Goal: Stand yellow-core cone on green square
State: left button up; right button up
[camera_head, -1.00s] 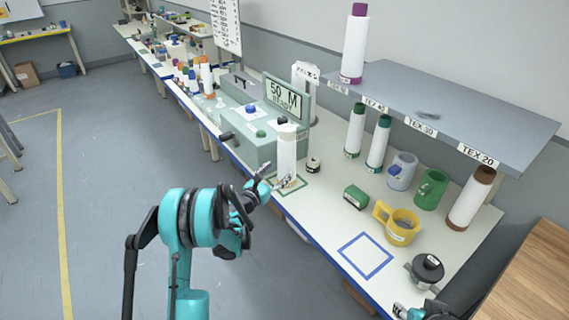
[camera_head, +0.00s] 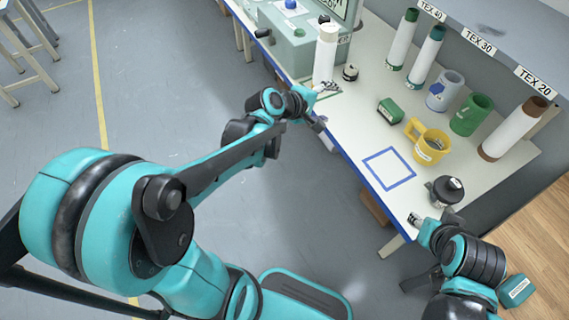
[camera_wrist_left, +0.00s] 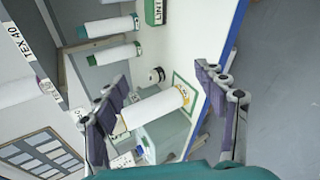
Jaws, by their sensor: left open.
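The yellow-core cone (camera_head: 325,58) is white with a pale yellowish top and stands upright near the table's front edge, beside the grey-green machine. In the left wrist view the cone (camera_wrist_left: 153,108) has its base within the green square outline (camera_wrist_left: 187,83); whether it rests fully flat cannot be told. My left gripper (camera_head: 322,89) is open, low by the cone's base, and hides part of the square in the head view. In the left wrist view its fingers lie either side of the cone, apart from it. My right gripper (camera_head: 416,219) is by the table's front right edge, its jaws unclear.
A blue square outline (camera_head: 389,169) on the table is empty. A small dark-topped roll (camera_head: 350,73), a green box (camera_head: 390,110), a yellow mug (camera_head: 428,145) and a dark-lidded pot (camera_head: 446,190) stand nearby. Several cones stand under the shelf.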

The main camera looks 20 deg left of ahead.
pick_arm(q)
jog(key=s+a+f+m+g+y, duration=0.1)
jog(key=s+m+y, duration=0.1)
jog(key=s+m, duration=0.5)
jog(key=s+a+f+m+g+y, duration=0.2)
jog(key=s+m, duration=0.5)
jog(key=s, duration=0.8)
jog(key=shift+f+g+y, duration=0.2)
jog(key=shift+g+y, duration=0.1)
jog(key=shift+y, duration=0.2)
